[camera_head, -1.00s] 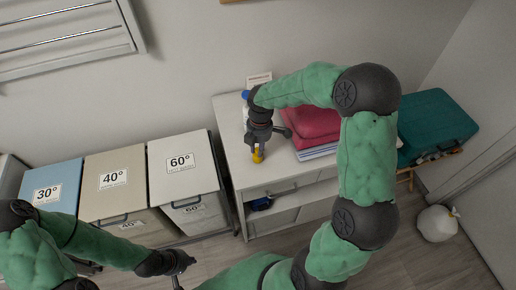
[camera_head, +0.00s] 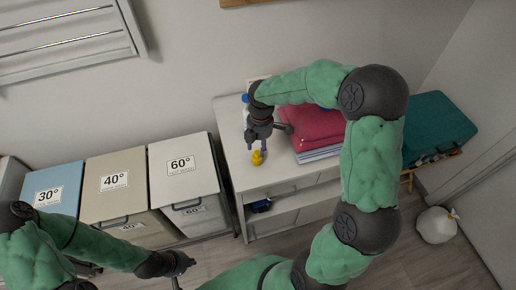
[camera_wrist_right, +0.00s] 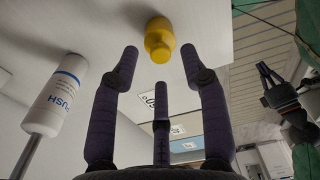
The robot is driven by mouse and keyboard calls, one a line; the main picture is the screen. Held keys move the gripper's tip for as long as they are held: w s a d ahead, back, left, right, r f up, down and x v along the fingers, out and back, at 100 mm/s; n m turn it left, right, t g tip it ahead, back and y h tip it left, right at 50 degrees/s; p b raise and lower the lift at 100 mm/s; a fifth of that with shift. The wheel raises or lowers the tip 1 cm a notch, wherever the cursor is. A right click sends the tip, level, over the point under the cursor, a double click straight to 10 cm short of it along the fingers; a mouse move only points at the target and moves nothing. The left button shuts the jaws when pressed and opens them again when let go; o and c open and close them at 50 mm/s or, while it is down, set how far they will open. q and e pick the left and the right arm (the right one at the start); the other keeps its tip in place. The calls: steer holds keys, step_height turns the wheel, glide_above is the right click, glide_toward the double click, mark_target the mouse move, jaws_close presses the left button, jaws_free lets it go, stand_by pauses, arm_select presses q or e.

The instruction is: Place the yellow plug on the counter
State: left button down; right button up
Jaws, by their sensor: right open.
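The yellow plug (camera_head: 258,157) is on the white counter (camera_head: 238,172), near its front left part. It also shows in the right wrist view (camera_wrist_right: 159,40), touching the counter surface and just beyond the fingertips. My right gripper (camera_head: 263,148) is above and beside the plug, with its fingers spread and empty. In the right wrist view the fingers (camera_wrist_right: 162,70) stand apart with a gap between them and the plug. My left gripper (camera_head: 180,272) hangs low in front of the bins; its finger opening is too small to judge.
Folded red towels (camera_head: 312,122) lie right of my right gripper. A white bottle marked PUSH (camera_wrist_right: 55,97) stands near it. Labelled bins (camera_head: 183,165) stand left of the counter. A teal case (camera_head: 436,128) is at the right, and a white bag (camera_head: 436,225) lies on the floor.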

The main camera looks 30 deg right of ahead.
step_height(320, 180, up, 9)
steer(key=p, duration=0.2)
steer(key=shift+d, duration=0.25)
stand_by(1.1)
